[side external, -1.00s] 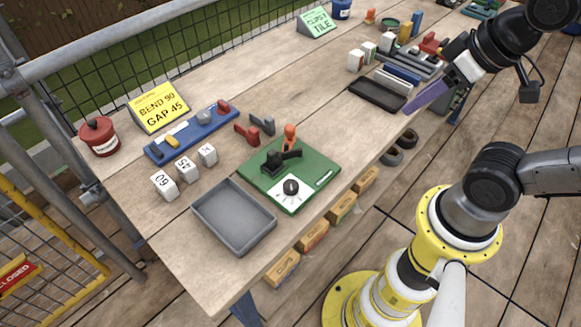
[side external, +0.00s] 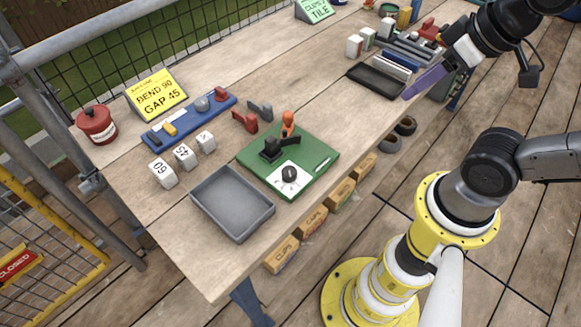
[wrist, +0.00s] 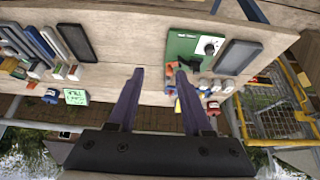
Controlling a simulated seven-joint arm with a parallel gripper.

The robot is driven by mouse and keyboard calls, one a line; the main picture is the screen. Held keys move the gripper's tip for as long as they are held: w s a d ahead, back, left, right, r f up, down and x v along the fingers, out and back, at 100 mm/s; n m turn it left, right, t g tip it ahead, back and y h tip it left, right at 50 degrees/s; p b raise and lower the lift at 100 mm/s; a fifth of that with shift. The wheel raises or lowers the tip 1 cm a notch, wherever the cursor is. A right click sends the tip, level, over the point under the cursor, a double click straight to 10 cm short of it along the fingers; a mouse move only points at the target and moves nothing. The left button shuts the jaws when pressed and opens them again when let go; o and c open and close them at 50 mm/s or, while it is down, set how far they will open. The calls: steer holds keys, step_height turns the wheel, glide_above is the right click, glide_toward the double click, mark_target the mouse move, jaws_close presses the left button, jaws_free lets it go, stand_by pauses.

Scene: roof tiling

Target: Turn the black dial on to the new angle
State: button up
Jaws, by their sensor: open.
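The black dial (side external: 289,173) sits on a white plate at the front corner of the green board (side external: 318,150). It also shows in the wrist view (wrist: 209,48), on the green board at the upper right. A black clamp with an orange handle (side external: 288,122) stands on the same board behind the dial. My gripper (wrist: 156,72) has long purple fingers, spread apart with nothing between them. In the side view my gripper (side external: 412,92) is high at the right, well away from the dial. The dial's exact angle is too small to read.
A grey tray (side external: 233,203) lies beside the green board. White numbered blocks (side external: 183,157), a blue rack (side external: 190,120) and a yellow sign (side external: 157,95) reading BEND 90, GAP 45 stand to the left. A black tray (side external: 376,80) lies near my gripper. The mid-table is largely clear.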

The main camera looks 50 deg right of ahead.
steer(key=o, duration=0.4)
steer(key=shift+c, duration=0.2)
steer(key=n+g, duration=0.6)
steer(key=n, duration=1.3)
glide_above(289, 171)
step_height(289, 171, down, 8)
step_height(289, 171, down, 13)
steer(key=shift+f, duration=0.1)
steer(key=shift+c, duration=0.4)
jaws_close()
